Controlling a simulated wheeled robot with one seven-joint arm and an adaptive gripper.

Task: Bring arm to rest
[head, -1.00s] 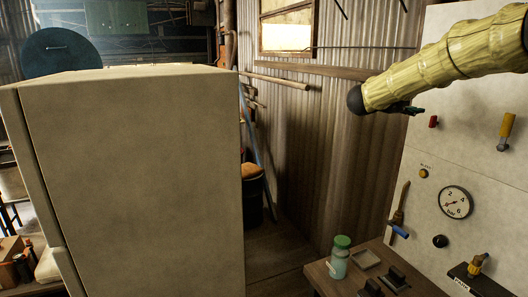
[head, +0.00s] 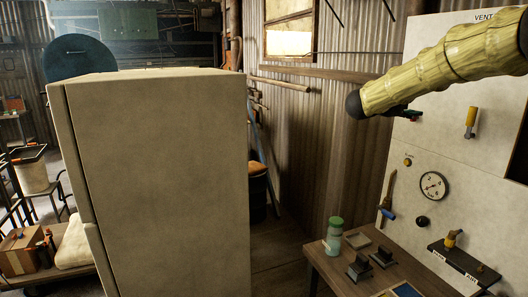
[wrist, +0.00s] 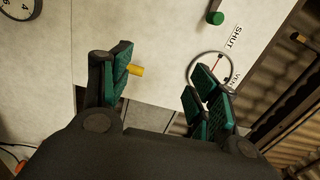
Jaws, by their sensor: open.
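My arm, in a pale yellow sleeve, reaches in from the upper right of the head view, in front of the pale control panel (head: 440,150). Only a small dark part of my gripper (head: 402,112) shows there, under the arm's dark rounded end. In the wrist view my gripper (wrist: 155,88) has its two green-padded fingers wide apart, with nothing between them touching the pads. A yellow knob (wrist: 136,70) on the panel shows beyond the left finger.
A large beige cabinet (head: 165,170) fills the left middle. A wooden bench (head: 345,280) at lower right carries a green-capped jar (head: 335,230) and dark blocks. The panel bears a gauge (head: 433,185) and a yellow-handled lever (head: 470,122). A narrow floor gap lies between cabinet and bench.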

